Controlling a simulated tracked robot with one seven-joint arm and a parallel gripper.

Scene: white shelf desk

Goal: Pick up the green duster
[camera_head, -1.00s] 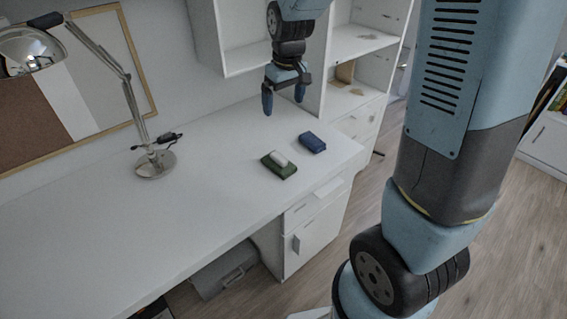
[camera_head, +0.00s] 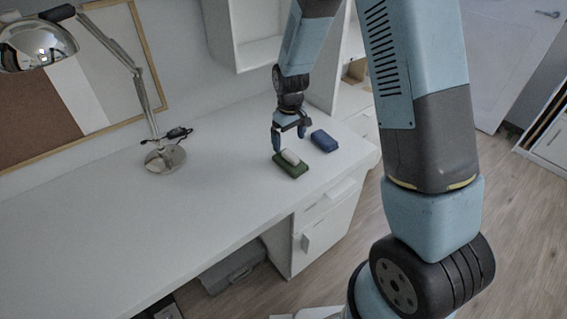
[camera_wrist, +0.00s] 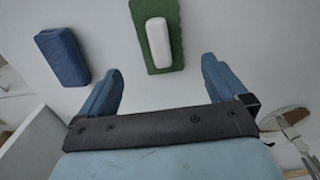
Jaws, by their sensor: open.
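The green duster (camera_head: 293,170) lies on the white desk (camera_head: 215,197) near its right end. It has a green base and a white rounded grip (camera_head: 290,157) on top. In the wrist view the duster (camera_wrist: 173,60) is at the top centre, ahead of the fingertips, and its top end is cut off by the frame. My gripper (camera_head: 289,146) is open and empty, pointing down close behind and above the duster. In the wrist view its two blue fingers (camera_wrist: 162,75) are spread apart, and the duster lies beyond the gap between them.
A blue block (camera_head: 324,140) lies just right of the duster; it also shows at the left in the wrist view (camera_wrist: 62,57). A desk lamp (camera_head: 164,158) stands at the left. A wall shelf (camera_head: 262,55) hangs behind.

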